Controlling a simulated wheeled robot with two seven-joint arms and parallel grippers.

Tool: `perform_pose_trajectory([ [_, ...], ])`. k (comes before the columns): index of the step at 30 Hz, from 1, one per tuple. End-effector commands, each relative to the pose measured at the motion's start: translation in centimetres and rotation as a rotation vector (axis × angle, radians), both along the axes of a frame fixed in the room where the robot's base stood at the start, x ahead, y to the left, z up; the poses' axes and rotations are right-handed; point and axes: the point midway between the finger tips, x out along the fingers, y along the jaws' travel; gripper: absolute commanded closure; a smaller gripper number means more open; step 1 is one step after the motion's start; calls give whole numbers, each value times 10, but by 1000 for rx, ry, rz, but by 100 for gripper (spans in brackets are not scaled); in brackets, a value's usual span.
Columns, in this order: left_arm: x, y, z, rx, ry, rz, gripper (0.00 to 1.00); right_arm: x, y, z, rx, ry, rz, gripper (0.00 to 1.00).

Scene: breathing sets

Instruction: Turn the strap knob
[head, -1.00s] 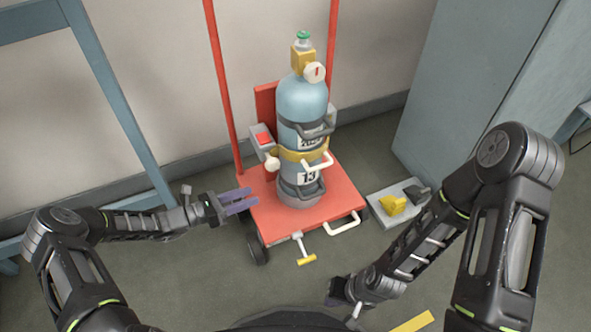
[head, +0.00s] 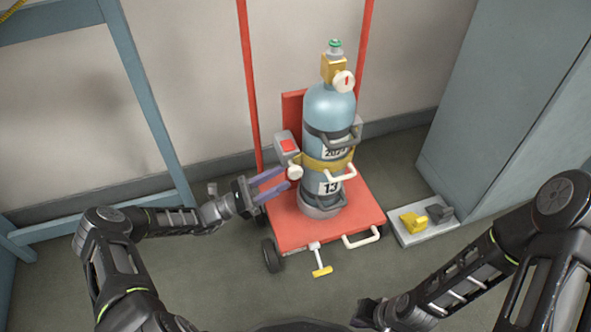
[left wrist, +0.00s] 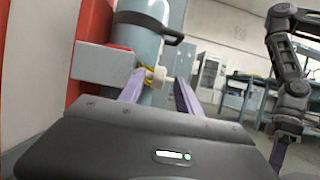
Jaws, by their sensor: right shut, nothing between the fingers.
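The white strap knob (head: 295,172) sits at the left end of the yellow strap (head: 327,163) around the blue gas cylinder (head: 331,108). My left gripper (head: 274,182) is open, its purple fingers pointing at the knob from the left. In the left wrist view the knob (left wrist: 158,75) shows between the two spread finger tips, just beyond or level with them; I cannot tell whether they touch it. My right gripper (head: 368,313) is shut and empty, low at the bottom edge of the head view, away from the cart.
The cylinder stands on a red cart (head: 290,232) with upright red poles. A grey box with a red button (head: 288,146) is just above the knob. A yellow T-handle (head: 321,271) sticks out in front. A grey tray (head: 424,232) lies right, before a blue cabinet (head: 500,90).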

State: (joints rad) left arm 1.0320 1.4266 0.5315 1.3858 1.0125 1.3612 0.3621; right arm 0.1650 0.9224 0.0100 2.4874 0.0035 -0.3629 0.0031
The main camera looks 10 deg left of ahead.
Motion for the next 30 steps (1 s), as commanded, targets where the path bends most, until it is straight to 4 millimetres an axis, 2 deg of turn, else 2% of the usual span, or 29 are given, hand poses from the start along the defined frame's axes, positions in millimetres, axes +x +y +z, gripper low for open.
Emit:
perform_pose_trajectory([
  [6,17,-28,13,-1,-1,-3,60,1,-1,-3,-1,-1,-2,100],
  [10,25,-40,19,0,0,-1,60,1,-1,-5,-2,-2,-3,100],
  [21,28,-45,22,2,1,0,60,1,-2,-5,-2,-3,-3,100],
  [30,28,-45,22,1,2,0,85,1,-1,-5,-2,-3,-3,100],
])
